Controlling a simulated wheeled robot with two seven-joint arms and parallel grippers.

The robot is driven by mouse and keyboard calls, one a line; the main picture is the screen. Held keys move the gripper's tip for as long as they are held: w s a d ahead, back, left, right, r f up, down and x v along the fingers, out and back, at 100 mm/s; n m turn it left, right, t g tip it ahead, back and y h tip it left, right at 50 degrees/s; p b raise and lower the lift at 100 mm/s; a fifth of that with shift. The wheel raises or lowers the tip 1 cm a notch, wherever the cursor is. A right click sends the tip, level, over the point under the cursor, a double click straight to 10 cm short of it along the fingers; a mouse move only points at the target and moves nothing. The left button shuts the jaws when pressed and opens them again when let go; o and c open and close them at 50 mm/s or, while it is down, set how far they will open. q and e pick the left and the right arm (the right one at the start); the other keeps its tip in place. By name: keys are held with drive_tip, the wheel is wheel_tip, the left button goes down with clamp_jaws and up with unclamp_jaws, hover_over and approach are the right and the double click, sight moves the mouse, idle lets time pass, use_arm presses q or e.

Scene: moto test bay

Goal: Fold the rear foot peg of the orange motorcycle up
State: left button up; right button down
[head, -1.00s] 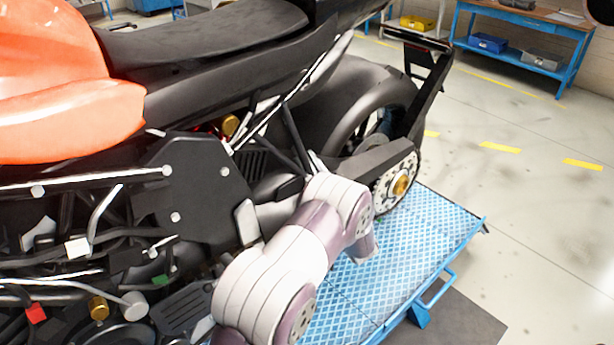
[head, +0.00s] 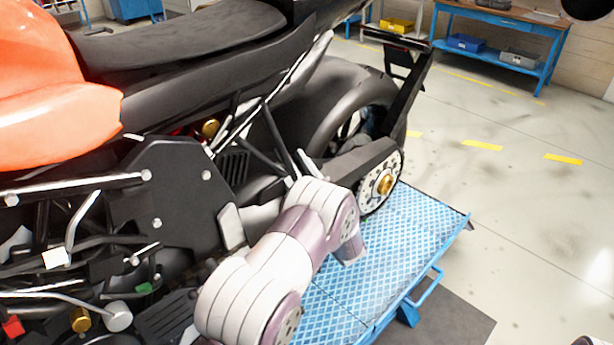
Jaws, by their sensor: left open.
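The orange motorcycle (head: 55,105) fills the left and middle, its rear wheel (head: 345,110) at the upper middle. Its black V-shaped struts (head: 270,140) run down behind the seat (head: 180,45) toward my wrist. I cannot make out the rear foot peg; the area at the lower end of the struts is largely covered by my arm. My white and purple left arm comes up from the bottom middle. My left gripper (head: 304,163) is mostly hidden behind my wrist; only slim grey parts show by the struts. It is open. I cannot tell whether it touches anything. My right gripper is out of view.
The motorcycle stands on a blue lift platform (head: 432,208) with a patterned top and a side rail. A blue workbench (head: 500,22) with bins stands at the back right. The floor (head: 530,210) right of the platform is clear.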

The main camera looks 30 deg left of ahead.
use_arm(q)
drive_tip(key=s+d+b, duration=0.3)
drive_tip(key=d+b, duration=0.6)
drive_tip(key=d, duration=0.3)
drive_tip(key=shift+s+f, duration=0.15)
drive_tip(key=shift+s, duration=0.25)
